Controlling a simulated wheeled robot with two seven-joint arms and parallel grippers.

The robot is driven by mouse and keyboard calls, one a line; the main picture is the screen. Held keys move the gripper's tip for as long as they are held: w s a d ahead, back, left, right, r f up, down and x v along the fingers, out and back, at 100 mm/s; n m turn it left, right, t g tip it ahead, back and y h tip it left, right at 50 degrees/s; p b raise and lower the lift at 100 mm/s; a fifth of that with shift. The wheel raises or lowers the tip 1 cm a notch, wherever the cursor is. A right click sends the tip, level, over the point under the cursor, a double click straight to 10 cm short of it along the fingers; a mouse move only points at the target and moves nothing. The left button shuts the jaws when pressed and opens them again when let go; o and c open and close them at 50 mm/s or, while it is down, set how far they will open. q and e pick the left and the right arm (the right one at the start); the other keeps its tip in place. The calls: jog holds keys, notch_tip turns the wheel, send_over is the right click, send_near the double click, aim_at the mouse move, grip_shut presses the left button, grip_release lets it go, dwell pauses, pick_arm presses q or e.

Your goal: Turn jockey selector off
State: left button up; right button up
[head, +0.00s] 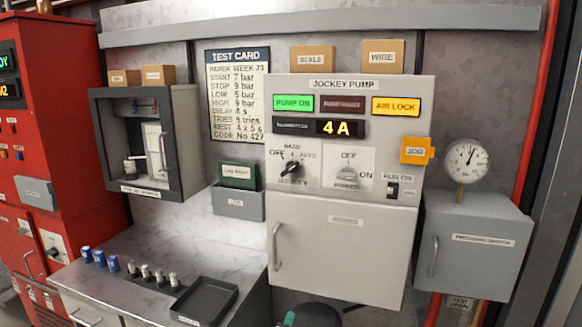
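The jockey pump panel (420,150) is a pale grey box on the wall, labelled JOCKEY PUMP. The black selector knob (291,170) is on its left side, under markings that read OFF, HAND and AUTO. The knob's bar is tilted, its upper end towards the right, on the AUTO side; the exact setting is hard to read. A grey switch (347,172) marked OFF and ON is to its right. The PUMP ON lamp (293,103) glows green, the AIR LOCK lamp (396,107) glows amber, and the display (340,128) reads 4 A. Neither gripper can be made out.
A closed cabinet door (340,250) is below the panel. An open grey wall box (185,130) is left, a pressure gauge (466,160) right. The bench holds a black tray (204,300), blue and metal cylinders. A dark rounded shape (312,315) at the bottom edge is unclear.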

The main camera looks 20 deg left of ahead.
pick_arm(q)
jog(key=w+d+r+m+t+y, duration=0.1)
jog(key=w+r+m+t, duration=0.1)
jog(key=r, duration=0.8)
jog(key=w+r+m+t, duration=0.1)
jog(key=w+r+t, duration=0.1)
jog(key=r, duration=0.9)
jog(key=m+t+y+p, duration=0.2)
jog(key=t, duration=0.1)
send_near(289, 172)
jog(key=x, duration=0.8)
jog(key=shift+w+p, duration=0.2)
jog(key=shift+p, duration=0.1)
jog(key=shift+w+a+r, duration=0.15)
jog(key=shift+w+r, duration=0.05)
jog(key=shift+w, duration=0.45)
pick_arm(e)
jog(key=shift+r, duration=1.6)
pick_arm(q)
jog(key=c, duration=1)
pick_arm(e)
jog(key=shift+a, duration=0.15)
